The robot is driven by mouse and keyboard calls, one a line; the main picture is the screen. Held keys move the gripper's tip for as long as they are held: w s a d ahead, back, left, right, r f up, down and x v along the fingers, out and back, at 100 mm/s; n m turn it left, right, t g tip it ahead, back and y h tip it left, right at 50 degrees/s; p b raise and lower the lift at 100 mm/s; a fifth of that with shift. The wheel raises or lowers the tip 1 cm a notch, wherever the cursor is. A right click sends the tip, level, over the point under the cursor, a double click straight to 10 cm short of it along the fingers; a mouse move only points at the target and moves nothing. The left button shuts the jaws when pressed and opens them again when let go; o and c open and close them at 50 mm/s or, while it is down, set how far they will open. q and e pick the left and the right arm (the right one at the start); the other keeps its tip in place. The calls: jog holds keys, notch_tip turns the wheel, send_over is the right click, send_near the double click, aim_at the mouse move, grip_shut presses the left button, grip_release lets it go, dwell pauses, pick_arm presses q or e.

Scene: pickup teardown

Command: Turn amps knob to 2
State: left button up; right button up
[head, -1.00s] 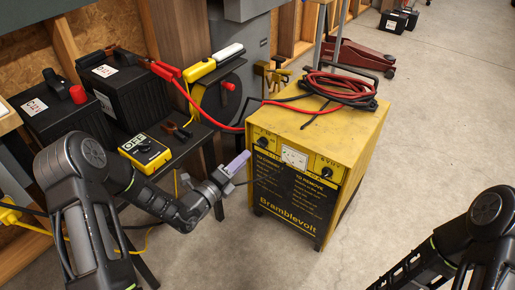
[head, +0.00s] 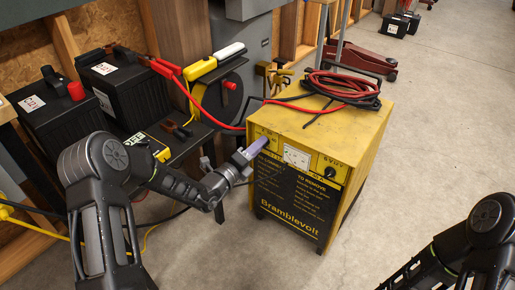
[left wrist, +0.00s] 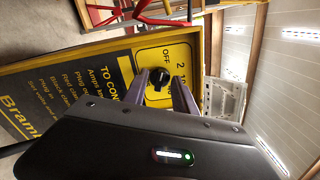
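The yellow charger (head: 340,130), lettered Bramblevolt, stands on the floor. Its black amps knob (left wrist: 158,90) sits on a yellow dial plate (left wrist: 165,58) marked OFF, 2 and 10 in the left wrist view. My left gripper (head: 261,146) is at the upper left of the charger's front and hides this knob in the head view. In the left wrist view my left gripper (left wrist: 161,84) is open, with one finger on each side of the knob and some gap showing. Which mark the knob points to cannot be made out. My right gripper is outside the frame.
A second knob (head: 329,173) is at the right of the charger's front, past a white meter (head: 296,157). Red and black cables (head: 340,88) lie coiled on top. Black batteries (head: 130,95) and a yellow meter stand on a dark bench at left. Floor at right is clear.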

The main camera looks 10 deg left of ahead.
pick_arm(q)
jog(key=shift+c, duration=0.2)
grip_shut()
dwell(0.6)
jog(key=shift+m+p, duration=2.15)
jog(key=shift+m, duration=2.25)
